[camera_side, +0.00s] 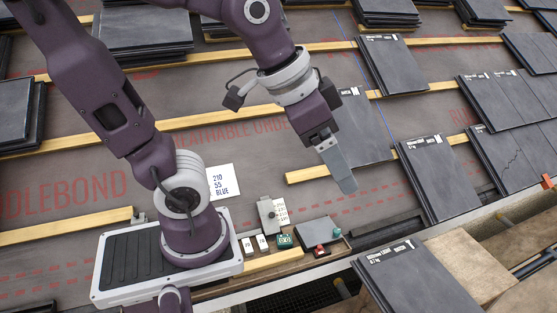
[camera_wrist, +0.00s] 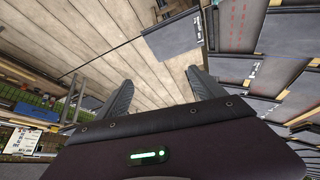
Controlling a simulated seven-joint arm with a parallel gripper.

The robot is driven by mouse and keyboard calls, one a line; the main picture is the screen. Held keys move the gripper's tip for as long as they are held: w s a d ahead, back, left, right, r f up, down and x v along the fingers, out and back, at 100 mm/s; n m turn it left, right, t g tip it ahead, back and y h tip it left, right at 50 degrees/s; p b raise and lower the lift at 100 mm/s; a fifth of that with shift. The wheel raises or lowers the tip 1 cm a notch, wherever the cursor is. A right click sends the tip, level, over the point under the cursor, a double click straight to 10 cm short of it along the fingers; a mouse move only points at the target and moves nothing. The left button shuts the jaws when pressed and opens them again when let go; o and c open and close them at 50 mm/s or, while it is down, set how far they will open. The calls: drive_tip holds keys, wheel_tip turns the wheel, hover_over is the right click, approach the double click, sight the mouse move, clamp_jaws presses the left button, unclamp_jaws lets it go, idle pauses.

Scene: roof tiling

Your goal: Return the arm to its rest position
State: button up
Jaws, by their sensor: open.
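My gripper (camera_side: 340,172) hangs in the middle of the side view, above the roof's grey underlay, with its fingers pointing down and to the right. From the side the fingers overlap. In the wrist view the two fingers of my gripper (camera_wrist: 160,85) stand well apart with nothing between them. Wooden boards (camera_wrist: 130,45) show beyond the gap. My arm reaches over from its base at the lower left and touches no slate that I can see.
Slates lie on the right, including a cracked one (camera_side: 512,160). A slate (camera_side: 362,125) lies just behind my gripper. Slate stacks (camera_side: 145,35) stand at the back. A white card (camera_side: 221,182) and small tools (camera_side: 270,215) lie near my base. Wooden battens (camera_side: 330,170) cross the underlay.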

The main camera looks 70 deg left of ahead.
drive_tip(key=s+a+n+y, duration=0.1)
drive_tip(key=s+a+n, duration=0.1)
drive_tip(key=s, duration=0.6)
drive_tip(key=shift+a+f, duration=0.15)
drive_tip(key=shift+f, duration=0.05)
drive_tip(key=shift+s, duration=0.1)
idle(0.6)
